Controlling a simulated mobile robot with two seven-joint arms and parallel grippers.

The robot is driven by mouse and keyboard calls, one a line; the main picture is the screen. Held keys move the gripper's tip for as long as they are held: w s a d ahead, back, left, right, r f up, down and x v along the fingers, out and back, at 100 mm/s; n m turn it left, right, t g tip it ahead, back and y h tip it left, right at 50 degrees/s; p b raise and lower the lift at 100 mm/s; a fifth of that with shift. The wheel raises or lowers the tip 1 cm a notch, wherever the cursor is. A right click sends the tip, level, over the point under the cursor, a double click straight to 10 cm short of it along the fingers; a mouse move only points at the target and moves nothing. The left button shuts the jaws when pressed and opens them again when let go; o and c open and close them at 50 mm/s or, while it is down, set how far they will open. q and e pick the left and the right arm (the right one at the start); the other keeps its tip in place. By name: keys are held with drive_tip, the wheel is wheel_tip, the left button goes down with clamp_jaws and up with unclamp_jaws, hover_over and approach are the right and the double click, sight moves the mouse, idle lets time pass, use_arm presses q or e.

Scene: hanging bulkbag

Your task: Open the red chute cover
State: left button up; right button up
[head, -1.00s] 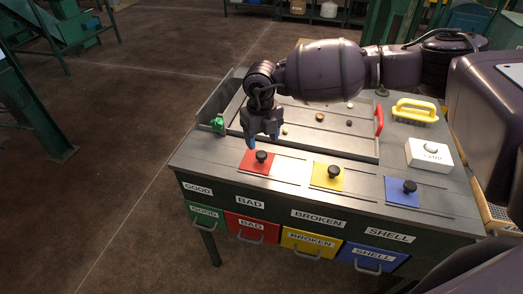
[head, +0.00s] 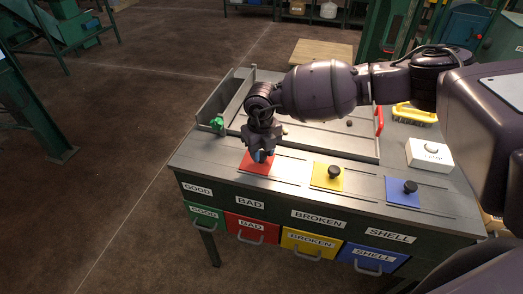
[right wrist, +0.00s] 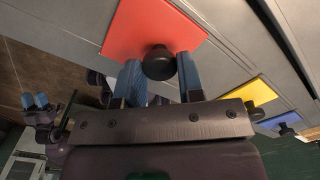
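The red chute cover (head: 258,166) is a flat red plate with a black knob, lying on the sorting table top (head: 300,190). The cover also shows in the right wrist view (right wrist: 140,35), with its black knob (right wrist: 158,63) between my gripper's fingers. My right gripper (right wrist: 158,75) has its two blue fingertips apart, one on each side of the knob. Whether either finger touches the knob I cannot tell. In the head view the right gripper (head: 261,156) is over the red cover and hides the knob. My left gripper is not in the head view.
A yellow cover (head: 328,178) and a blue cover (head: 402,192) with black knobs lie to the right. A green-handled item (head: 217,123) is at the tray's left.

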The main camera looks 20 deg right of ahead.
clamp_jaws()
drive_tip(key=s+d+p, duration=0.1)
drive_tip(key=d, duration=0.1)
drive_tip(key=s+d+p, duration=0.1)
drive_tip(key=d, duration=0.1)
drive_tip(key=s+d+p, duration=0.1)
drive_tip(key=s+d, duration=0.1)
drive_tip(key=shift+s+d+r+p, duration=0.1)
drive_tip(key=shift+d+r+p, duration=0.1)
drive_tip(key=shift+p, duration=0.1)
drive_tip(key=shift+s+d+f, duration=0.1)
drive_tip(key=shift+s+d, duration=0.15)
drive_tip(key=shift+d, duration=0.05)
drive_tip(key=o, duration=0.7)
unclamp_jaws()
drive_tip(key=shift+c, duration=0.2)
